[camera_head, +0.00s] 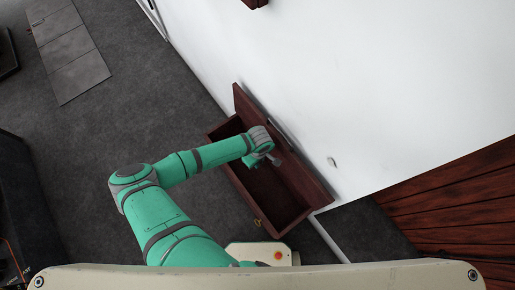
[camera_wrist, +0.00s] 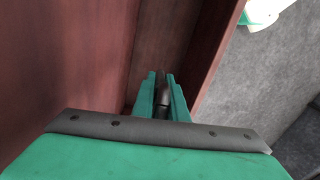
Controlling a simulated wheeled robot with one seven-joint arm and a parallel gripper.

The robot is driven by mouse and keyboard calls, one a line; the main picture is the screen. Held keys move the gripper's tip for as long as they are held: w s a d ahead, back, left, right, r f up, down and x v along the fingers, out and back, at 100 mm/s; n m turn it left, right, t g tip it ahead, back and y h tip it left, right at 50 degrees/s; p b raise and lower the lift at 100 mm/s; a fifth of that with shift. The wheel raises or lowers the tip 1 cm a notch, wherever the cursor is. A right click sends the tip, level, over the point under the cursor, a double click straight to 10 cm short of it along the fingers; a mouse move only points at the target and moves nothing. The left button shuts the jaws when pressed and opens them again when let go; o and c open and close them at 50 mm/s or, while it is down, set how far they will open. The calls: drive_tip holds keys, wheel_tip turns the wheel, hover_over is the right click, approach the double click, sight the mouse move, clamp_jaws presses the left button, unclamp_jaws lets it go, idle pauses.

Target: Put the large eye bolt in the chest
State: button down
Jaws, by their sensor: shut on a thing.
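The chest (camera_head: 268,192) is dark reddish wood and stands against the white wall with its lid up. My gripper (camera_head: 274,160) is over the open chest in the head view. In the wrist view my gripper (camera_wrist: 162,82) points down into the chest, between its wooden walls (camera_wrist: 60,70). The fingers are shut on a small dark grey metal piece, the large eye bolt (camera_wrist: 163,98). Most of the bolt is hidden between the fingers, and its eye cannot be made out. I cannot tell how far it is above the chest floor.
The chest's raised lid (camera_head: 246,105) rises on the wall side. The white wall (camera_head: 400,90) is close behind the chest. Grey carpet (camera_head: 140,110) lies open to the left. A reddish plank surface (camera_head: 460,205) is at the right.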

wheel_tip(320, 180, down, 24)
drive_tip(key=shift+s+r, duration=0.15)
drive_tip(key=shift+r, duration=0.1)
idle(0.4)
drive_tip(key=shift+f, duration=0.6)
drive_tip(key=c, duration=1.8)
unclamp_jaws()
drive_tip(key=shift+o, duration=0.2)
drive_tip(key=shift+r, duration=0.1)
wheel_tip(320, 180, up, 13)
